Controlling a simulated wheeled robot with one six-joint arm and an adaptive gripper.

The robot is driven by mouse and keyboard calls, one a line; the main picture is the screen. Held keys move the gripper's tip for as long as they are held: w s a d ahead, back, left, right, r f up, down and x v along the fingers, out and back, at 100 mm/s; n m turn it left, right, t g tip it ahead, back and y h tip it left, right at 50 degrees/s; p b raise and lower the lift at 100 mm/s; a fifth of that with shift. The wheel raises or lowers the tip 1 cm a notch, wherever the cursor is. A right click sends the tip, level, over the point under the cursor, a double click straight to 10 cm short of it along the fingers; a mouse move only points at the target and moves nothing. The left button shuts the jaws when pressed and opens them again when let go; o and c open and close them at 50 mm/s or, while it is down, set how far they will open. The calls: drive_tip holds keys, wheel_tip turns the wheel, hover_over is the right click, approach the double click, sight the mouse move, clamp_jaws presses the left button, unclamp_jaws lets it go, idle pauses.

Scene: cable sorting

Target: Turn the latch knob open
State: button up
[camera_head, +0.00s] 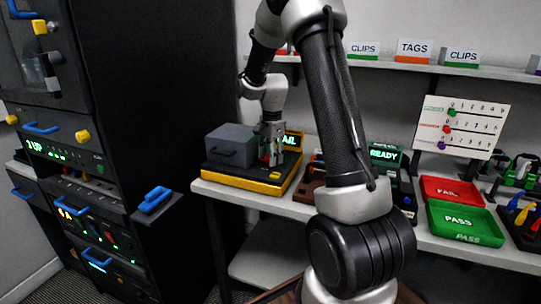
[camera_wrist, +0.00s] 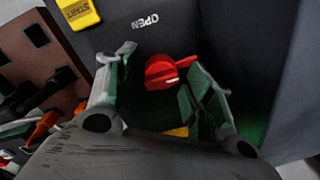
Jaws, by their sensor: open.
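The latch knob (camera_wrist: 160,74) is red with a raised grip bar and shows in the wrist view on a dark panel, below the word OPEN (camera_wrist: 146,20). My gripper (camera_wrist: 160,75) is open, with one finger to the left of the knob and one to its right. The right finger is close to the knob's grip bar; I cannot tell whether they touch. In the head view my gripper (camera_head: 272,146) is at the grey box (camera_head: 231,145) on the black and yellow tester base (camera_head: 250,176). The knob is not clear there.
A yellow START button (camera_wrist: 78,13) is at the upper left of the wrist view. On the bench, a red FAIL tray (camera_head: 449,190) and green PASS tray (camera_head: 465,224) stand to the right. A black cabinet (camera_head: 160,90) stands left. A shelf (camera_head: 400,66) runs above.

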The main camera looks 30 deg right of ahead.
drive_tip(key=c, duration=1)
drive_tip(key=shift+n, duration=0.3)
drive_tip(key=n, duration=0.8)
drive_tip(key=shift+w+n, duration=0.1)
drive_tip(key=shift+n, duration=0.3)
drive_tip(key=n, duration=0.4)
drive_tip(key=shift+n+y, duration=0.3)
drive_tip(key=shift+w+n+g, duration=0.1)
drive_tip(key=shift+n+g, duration=0.2)
drive_tip(key=shift+n, duration=1.6)
